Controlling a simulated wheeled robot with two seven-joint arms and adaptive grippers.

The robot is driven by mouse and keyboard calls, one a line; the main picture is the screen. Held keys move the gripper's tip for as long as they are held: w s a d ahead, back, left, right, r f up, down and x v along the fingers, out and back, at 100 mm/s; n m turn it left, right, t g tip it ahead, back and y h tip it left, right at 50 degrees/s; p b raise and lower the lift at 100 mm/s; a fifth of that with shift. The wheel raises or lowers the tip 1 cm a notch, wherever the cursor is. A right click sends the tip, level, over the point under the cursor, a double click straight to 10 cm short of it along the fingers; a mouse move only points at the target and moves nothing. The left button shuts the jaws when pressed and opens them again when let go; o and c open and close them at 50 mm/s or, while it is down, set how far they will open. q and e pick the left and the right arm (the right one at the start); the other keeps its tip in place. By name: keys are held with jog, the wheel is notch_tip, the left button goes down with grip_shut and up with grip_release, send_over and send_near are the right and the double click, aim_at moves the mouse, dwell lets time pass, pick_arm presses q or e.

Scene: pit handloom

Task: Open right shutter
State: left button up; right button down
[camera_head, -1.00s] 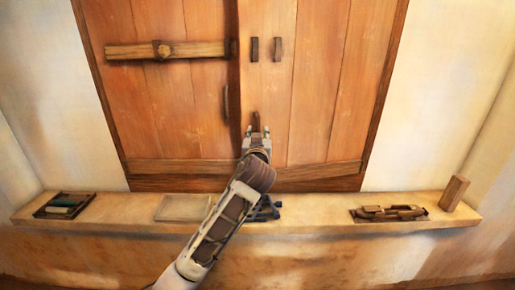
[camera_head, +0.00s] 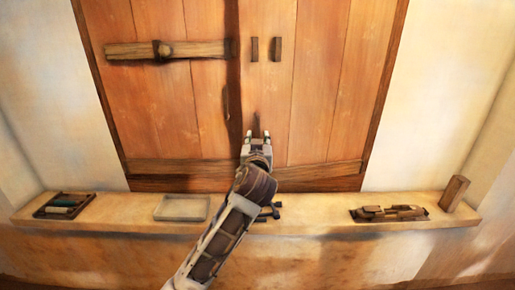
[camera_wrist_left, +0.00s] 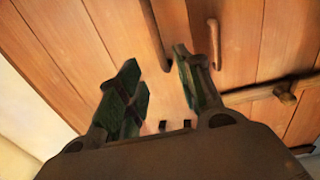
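The right shutter (camera_head: 332,80) is a plank panel standing shut beside the left shutter (camera_head: 160,100), with a dark strip along the seam. My left gripper (camera_head: 257,134) is at the lower part of the right shutter, close to the seam. In the left wrist view its green fingers (camera_wrist_left: 160,80) are apart, with bare boards showing between them and nothing gripped. A curved handle (camera_head: 226,102) is on the left shutter and also shows in the left wrist view (camera_wrist_left: 214,43). A right-shutter handle cannot be made out clearly behind the fingers. My right gripper is out of view.
A wooden bar (camera_head: 180,50) lies across the left shutter, clear of two brackets (camera_head: 266,49) on the right one. The ledge (camera_head: 330,214) below holds a dark tray (camera_head: 65,205), a pale tray (camera_head: 182,208), wooden pieces (camera_head: 390,213) and a block (camera_head: 454,193).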

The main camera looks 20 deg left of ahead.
pick_arm(q)
jog(key=shift+v, duration=2)
